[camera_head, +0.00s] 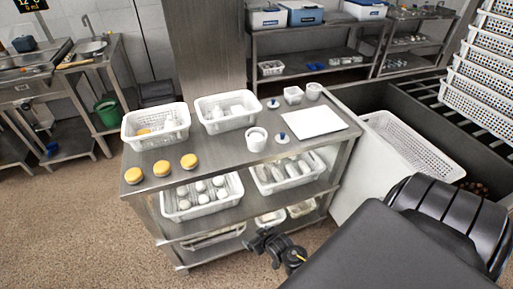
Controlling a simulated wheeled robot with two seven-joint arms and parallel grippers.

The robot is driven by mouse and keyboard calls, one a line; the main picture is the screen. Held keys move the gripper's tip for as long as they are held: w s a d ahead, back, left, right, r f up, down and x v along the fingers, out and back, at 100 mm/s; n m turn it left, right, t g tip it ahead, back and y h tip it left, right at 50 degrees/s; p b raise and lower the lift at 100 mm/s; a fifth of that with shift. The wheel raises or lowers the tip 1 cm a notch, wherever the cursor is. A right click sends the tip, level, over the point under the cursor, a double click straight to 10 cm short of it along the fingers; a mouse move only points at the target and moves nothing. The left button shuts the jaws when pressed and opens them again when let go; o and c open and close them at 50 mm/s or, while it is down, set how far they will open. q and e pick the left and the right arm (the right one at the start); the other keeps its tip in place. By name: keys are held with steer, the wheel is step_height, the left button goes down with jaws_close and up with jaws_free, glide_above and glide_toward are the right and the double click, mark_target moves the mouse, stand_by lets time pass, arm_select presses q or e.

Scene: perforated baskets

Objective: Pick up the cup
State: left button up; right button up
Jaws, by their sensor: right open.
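A white cup (257,139) stands upright on the top of the steel table (225,150), near its front middle. Its opening faces up. A small white container (314,91) and a squarish white one (293,95) stand at the table's back right. My right gripper (275,248) is low in front of the table, below the cup's height and well apart from it. It is small and dark in the picture, open, with nothing visible in it. My left gripper is not in view.
Two white perforated baskets (155,136) (226,123) stand behind and left of the cup. Blue-knobbed white pieces (282,138) and a white board (313,121) lie to its right. Several yellow-topped round items (161,168) line the front left. Lower shelves hold more baskets (202,211).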

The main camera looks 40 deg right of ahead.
steer(key=w+d+r+m+t+h+b, duration=0.1)
steer(key=w+d+r+t, duration=0.2)
steer(key=r, duration=0.4)
steer(key=w+d+r+m+h+b, duration=0.1)
steer(key=w+d+r, duration=0.2)
steer(key=w+r, duration=0.35)
steer(key=m+t+h+b, duration=0.1)
steer(key=t+h+b, duration=0.1)
steer(key=t, duration=0.2)
glide_toward(261, 146)
steer(key=w, duration=0.3)
steer(key=x, duration=0.2)
steer(key=p+x, duration=0.1)
steer(key=x, duration=0.2)
steer(key=shift+w+d+f, duration=0.15)
steer(key=shift+d+f, duration=0.05)
steer(key=shift+d, duration=0.3)
steer(key=p+x, duration=0.1)
steer(key=x, duration=0.4)
steer(key=shift+w+a+f, duration=0.1)
steer(key=shift+w+a, duration=0.05)
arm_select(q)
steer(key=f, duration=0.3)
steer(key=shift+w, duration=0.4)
arm_select(e)
steer(key=c, duration=1.1)
